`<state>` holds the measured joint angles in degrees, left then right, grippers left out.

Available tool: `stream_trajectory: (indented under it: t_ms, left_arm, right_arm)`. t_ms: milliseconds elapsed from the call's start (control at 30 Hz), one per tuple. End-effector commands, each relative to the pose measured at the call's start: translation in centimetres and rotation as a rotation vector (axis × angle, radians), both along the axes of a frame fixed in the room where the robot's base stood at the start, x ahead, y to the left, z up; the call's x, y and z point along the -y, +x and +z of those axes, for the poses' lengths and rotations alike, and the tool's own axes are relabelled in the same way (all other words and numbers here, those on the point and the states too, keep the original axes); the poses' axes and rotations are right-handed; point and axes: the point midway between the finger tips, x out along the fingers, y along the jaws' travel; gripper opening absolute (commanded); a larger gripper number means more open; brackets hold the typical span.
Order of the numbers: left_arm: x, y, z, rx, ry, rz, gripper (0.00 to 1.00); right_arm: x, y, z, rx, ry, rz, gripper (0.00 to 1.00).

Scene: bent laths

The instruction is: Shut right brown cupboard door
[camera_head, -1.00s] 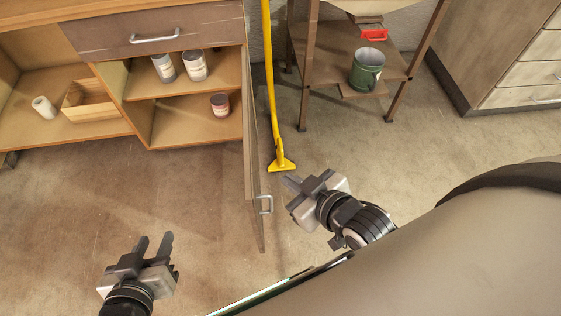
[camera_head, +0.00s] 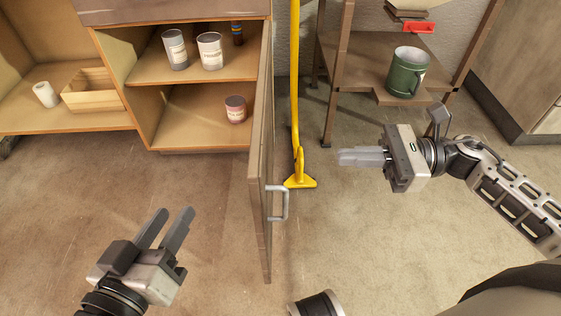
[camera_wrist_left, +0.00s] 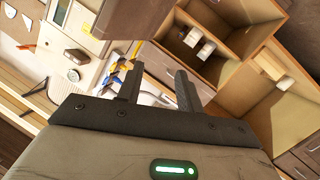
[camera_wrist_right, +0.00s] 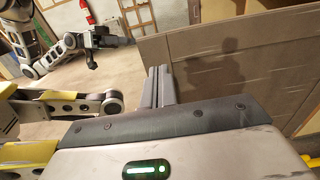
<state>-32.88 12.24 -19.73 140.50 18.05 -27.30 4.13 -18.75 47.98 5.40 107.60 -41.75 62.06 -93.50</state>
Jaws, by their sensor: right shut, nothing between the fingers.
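The right brown cupboard door (camera_head: 261,170) stands wide open in the head view, edge-on, swung out from the cupboard's right side. Its metal handle (camera_head: 279,203) is on its right face near the free end. My right gripper (camera_head: 342,158) is shut and empty, to the right of the door and apart from it, its fingers pointing left. In the right wrist view the door panel (camera_wrist_right: 240,65) fills the upper right beyond the fingers. My left gripper (camera_head: 170,228) is open and empty, left of the door, above the floor.
The open cupboard (camera_head: 200,150) holds several cans. A small shelf rack (camera_head: 360,75) carries a green mug (camera_head: 406,72). Drawers (camera_head: 520,70) stand at far right. Floor left of the door is clear.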

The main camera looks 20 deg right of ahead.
Motion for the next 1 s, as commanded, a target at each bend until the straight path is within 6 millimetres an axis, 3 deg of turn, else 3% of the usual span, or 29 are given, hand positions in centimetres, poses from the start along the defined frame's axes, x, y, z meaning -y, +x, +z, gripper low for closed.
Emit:
stream_trajectory:
  t_ms: [300, 500, 700, 1000]
  left_arm:
    - [0.2, 0.1, 0.2, 0.007, -0.041, -0.003, 0.36]
    - [0.2, 0.1, 0.3, 0.010, -0.056, -0.004, 0.36]
    - [0.3, 0.0, 0.4, 0.010, -0.063, -0.005, 0.36]
    - [0.3, 0.0, 0.4, 0.010, -0.065, -0.005, 0.36]
  right_arm:
    - [-6.5, 2.2, 0.1, 0.001, 0.007, 0.000, 0.00]
    - [-9.8, 3.3, 0.1, 0.000, 0.007, -0.001, 0.00]
    - [-11.4, 3.8, 0.1, -0.004, 0.007, -0.002, 0.00]
    - [-11.6, 3.9, 0.1, -0.005, 0.007, -0.003, 0.00]
